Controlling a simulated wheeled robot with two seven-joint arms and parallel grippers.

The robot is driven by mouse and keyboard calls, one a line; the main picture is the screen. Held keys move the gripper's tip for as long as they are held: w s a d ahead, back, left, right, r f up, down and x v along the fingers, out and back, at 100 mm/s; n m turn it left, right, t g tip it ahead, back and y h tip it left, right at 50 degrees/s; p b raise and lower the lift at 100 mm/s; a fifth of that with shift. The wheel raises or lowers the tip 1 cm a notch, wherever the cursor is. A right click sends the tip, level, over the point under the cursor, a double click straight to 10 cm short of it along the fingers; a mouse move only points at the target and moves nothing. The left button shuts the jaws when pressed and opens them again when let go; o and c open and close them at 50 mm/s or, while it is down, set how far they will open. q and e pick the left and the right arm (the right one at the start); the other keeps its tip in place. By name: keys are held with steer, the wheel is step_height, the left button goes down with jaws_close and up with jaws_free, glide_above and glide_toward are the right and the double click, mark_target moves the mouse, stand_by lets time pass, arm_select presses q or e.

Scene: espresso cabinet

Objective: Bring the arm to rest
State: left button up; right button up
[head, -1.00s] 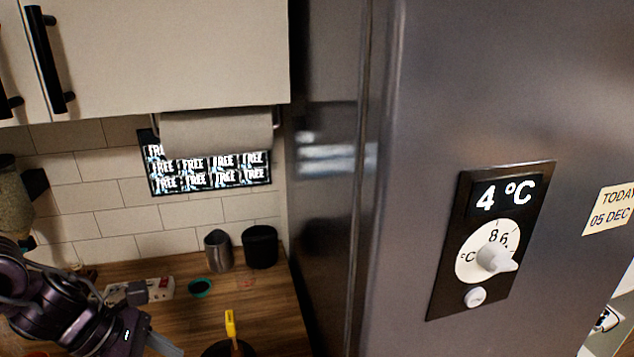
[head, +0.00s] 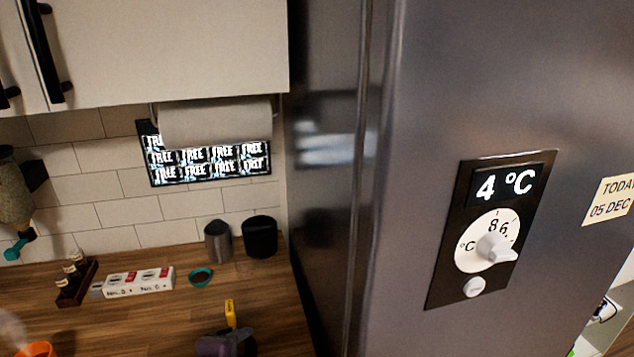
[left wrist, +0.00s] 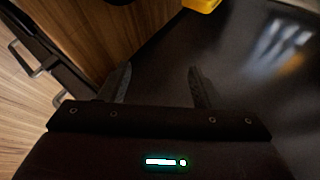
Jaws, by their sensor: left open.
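In the left wrist view my left gripper (left wrist: 157,88) is open, with its two fingers apart and nothing between them. Wood and a dark glossy surface show beyond the fingers. In the head view only a dark purple part of my left arm shows at the bottom edge, near the yellow-handled item. My right gripper is in neither view.
The steel fridge (head: 420,90) with its dial panel (head: 487,230) fills the right side. On the wooden counter (head: 140,322) stand a white switch block (head: 138,283), a teal ring (head: 201,277), a steel cup (head: 217,241) and a black cup (head: 260,237). A yellow handle (head: 230,313) rises near my arm.

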arm_select(q)
steer(key=s+a+f+n+g+y, duration=0.25)
steer(key=s+f+n, duration=0.25)
steer(key=s+n, duration=0.3)
steer(key=s+a+f+n+g+y, duration=0.1)
steer(key=s+a+f+n+g, duration=0.4)
steer(key=n, duration=0.5)
step_height(320, 180, down, 31)
steer(key=s+d+b, duration=0.1)
steer(key=s+b, duration=0.2)
steer(key=s+a+f+g+b, duration=0.1)
steer(key=s+f, duration=0.8)
steer(key=f, duration=0.1)
steer(key=s+a+f+b, duration=0.1)
steer(key=s+a+f, duration=0.1)
steer(key=s+f, duration=0.8)
steer(key=shift+s+a+f+m+g, duration=0.2)
steer(key=shift+a+f+m+g, duration=0.05)
steer(key=shift+f+m+g, duration=0.1)
